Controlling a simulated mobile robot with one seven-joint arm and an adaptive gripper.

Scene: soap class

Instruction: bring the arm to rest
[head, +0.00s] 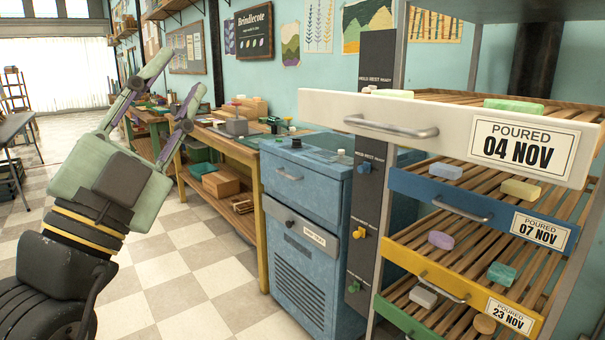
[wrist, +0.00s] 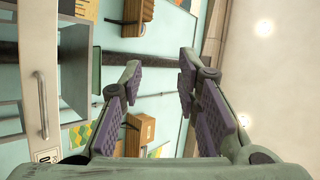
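My gripper (head: 172,104) is raised at the left of the head view, pointing up and to the right. Its two fingers are spread apart with nothing between them. In the wrist view the gripper (wrist: 160,85) also shows open, with purple ribbed pads facing each other across an empty gap. My gripper is clear of the shelves and the bench in the head view.
A rack at the right has a white-fronted top drawer (head: 430,126), pulled out, with blue (head: 450,197), yellow (head: 440,273) and green-fronted trays below holding soap bars. A blue cabinet (head: 305,235) and a wooden workbench (head: 225,150) stand mid-view. Checkered floor (head: 165,285) is open.

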